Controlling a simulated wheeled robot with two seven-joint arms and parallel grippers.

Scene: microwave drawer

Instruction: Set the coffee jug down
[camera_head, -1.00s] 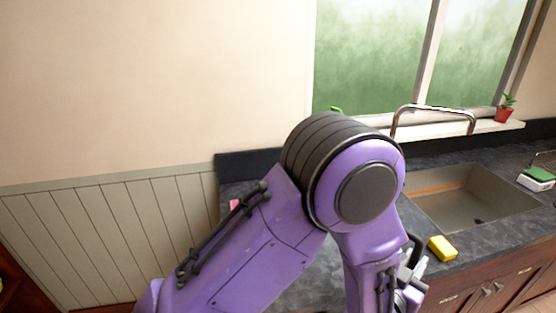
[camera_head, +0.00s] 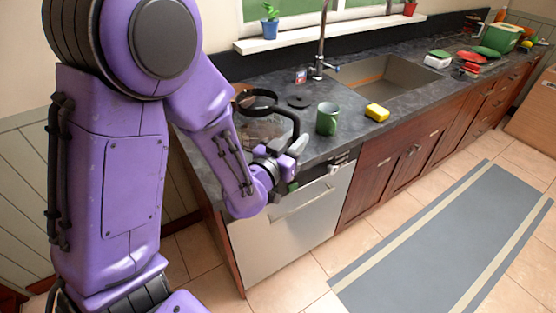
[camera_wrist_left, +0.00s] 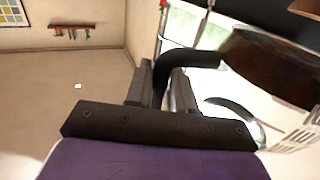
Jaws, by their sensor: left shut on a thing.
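The coffee jug (camera_head: 262,130) has a clear body with a black rim and a black handle. It is over the left end of the dark counter (camera_head: 345,95), partly behind my left wrist. I cannot tell whether its base touches the counter. My left gripper (camera_head: 289,150) is shut on the handle at the counter's front edge, above the dishwasher front. In the left wrist view the black handle (camera_wrist_left: 188,58) passes between the fingers (camera_wrist_left: 160,88), and the dark brown part of the jug (camera_wrist_left: 275,65) is tilted at the upper right. My right gripper is not in view.
A green mug (camera_head: 327,119) stands just right of the jug, with a yellow sponge (camera_head: 377,112) beyond it. A flat black disc (camera_head: 299,101) lies behind. The sink (camera_head: 385,80) is further right. Bare counter lies between mug and sponge.

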